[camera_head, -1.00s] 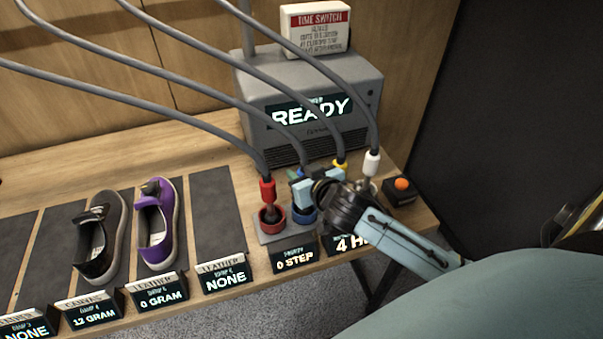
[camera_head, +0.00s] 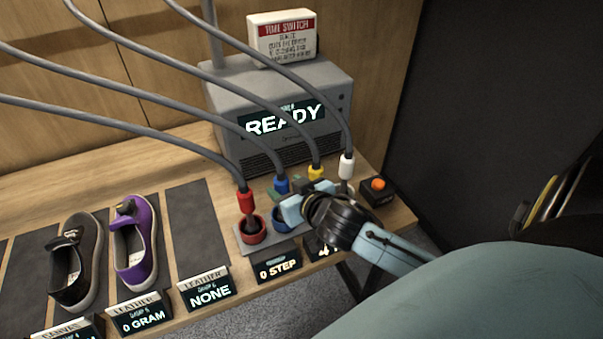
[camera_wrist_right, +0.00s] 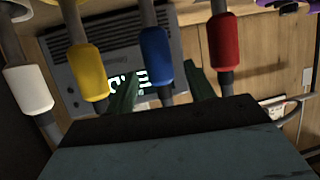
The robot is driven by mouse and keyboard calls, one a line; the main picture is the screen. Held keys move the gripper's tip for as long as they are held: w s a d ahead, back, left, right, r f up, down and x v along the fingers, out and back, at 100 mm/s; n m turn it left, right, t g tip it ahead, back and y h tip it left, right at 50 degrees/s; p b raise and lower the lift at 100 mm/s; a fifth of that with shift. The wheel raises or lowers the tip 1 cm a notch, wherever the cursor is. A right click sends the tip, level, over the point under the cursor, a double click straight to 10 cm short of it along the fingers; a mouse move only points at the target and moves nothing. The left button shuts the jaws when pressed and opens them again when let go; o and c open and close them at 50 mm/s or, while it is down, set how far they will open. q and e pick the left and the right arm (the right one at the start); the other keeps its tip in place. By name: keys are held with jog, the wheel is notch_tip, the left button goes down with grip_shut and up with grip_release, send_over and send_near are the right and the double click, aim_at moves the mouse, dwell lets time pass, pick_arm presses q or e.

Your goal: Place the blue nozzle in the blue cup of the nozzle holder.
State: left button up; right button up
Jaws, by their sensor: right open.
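The blue nozzle (camera_head: 281,185) hangs on a grey hose and stands upright over the blue cup (camera_head: 283,222) of the grey nozzle holder (camera_head: 241,241). Its lower end is hidden behind my right gripper (camera_head: 286,190) in the head view, so I cannot tell how deep it sits. The right gripper is open, with green fingers on either side of the blue nozzle's line. In the right wrist view the blue nozzle (camera_wrist_right: 156,56) shows between the two spread fingers (camera_wrist_right: 163,90), with gaps on both sides. My left gripper is not in view.
The red nozzle (camera_head: 247,201) stands in the red cup (camera_head: 252,231). The yellow nozzle (camera_head: 316,173) and white nozzle (camera_head: 346,167) are close on the right. A grey machine (camera_head: 225,86) stands behind. An orange button (camera_head: 378,184) is at the right. Hoses cross above.

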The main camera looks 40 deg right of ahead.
jog(key=v, duration=0.7)
